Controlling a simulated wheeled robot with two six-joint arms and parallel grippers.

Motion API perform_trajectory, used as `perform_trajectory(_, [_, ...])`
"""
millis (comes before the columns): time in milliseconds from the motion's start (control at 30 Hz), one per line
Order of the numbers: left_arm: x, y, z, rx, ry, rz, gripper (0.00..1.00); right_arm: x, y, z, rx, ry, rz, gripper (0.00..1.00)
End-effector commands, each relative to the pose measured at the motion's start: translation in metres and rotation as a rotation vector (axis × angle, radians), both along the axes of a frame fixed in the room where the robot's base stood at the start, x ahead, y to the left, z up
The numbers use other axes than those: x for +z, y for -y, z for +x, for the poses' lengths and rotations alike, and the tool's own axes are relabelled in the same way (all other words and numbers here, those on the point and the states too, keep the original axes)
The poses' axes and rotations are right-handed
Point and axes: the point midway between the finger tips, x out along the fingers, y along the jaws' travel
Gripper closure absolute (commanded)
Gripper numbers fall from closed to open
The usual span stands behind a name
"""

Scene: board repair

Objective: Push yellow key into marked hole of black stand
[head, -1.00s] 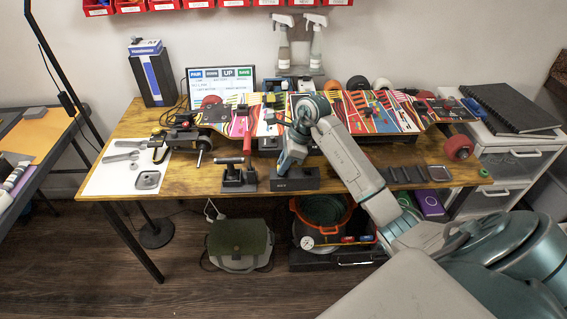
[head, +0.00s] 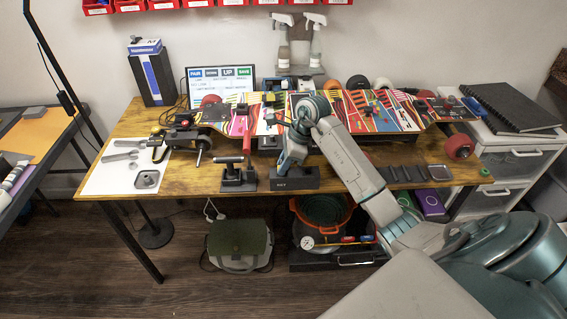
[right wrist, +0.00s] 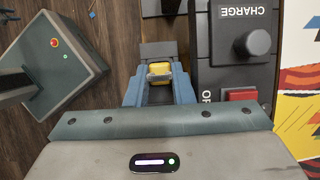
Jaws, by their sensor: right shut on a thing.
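The yellow key (right wrist: 160,72) sits between the fingertips of my right gripper in the right wrist view, and the gripper is shut on it. My right gripper (head: 284,166) points down at the left part of the black stand (head: 300,182), a low block at the table's front edge. The left end of the stand also shows just past the fingers in the right wrist view (right wrist: 157,49). The marked hole is hidden by the gripper and key. I cannot tell whether the key's tip is inside it. My left gripper is in no view.
A black panel marked CHARGE (right wrist: 230,74), with a knob and red switch, stands close beside the fingers. A dark clamp-like fixture (head: 238,182) is left of the stand. A patterned skateboard deck (head: 385,115) lies behind. The wooden table (head: 190,182) has free room at front left.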

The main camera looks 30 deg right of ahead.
Motion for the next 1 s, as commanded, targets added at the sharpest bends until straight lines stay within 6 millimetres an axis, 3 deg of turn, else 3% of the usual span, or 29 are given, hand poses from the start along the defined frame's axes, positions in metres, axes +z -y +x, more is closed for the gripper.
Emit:
perform_trajectory(400, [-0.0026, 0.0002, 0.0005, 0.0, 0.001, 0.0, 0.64, -0.003, -0.0006, -0.0002, 0.001, -0.001, 0.002, 1.0])
perform_trajectory(433, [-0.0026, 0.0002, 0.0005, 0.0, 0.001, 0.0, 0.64, -0.003, -0.0006, -0.0002, 0.001, -0.001, 0.002, 0.75])
perform_trajectory(533, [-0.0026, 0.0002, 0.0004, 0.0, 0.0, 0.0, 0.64, -0.0028, -0.0004, -0.0001, 0.0, 0.0, 0.001, 0.55])
perform_trajectory(567, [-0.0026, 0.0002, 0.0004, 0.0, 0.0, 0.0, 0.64, -0.0027, -0.0003, 0.0, 0.0, 0.0, 0.001, 0.53])
perform_trajectory(967, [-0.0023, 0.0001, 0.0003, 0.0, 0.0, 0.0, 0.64, -0.0005, 0.001, 0.0016, -0.003, 0.006, -0.003, 0.53])
perform_trajectory(1000, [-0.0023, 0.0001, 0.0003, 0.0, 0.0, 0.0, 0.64, -0.0004, 0.001, 0.0016, -0.003, 0.006, -0.003, 0.59])
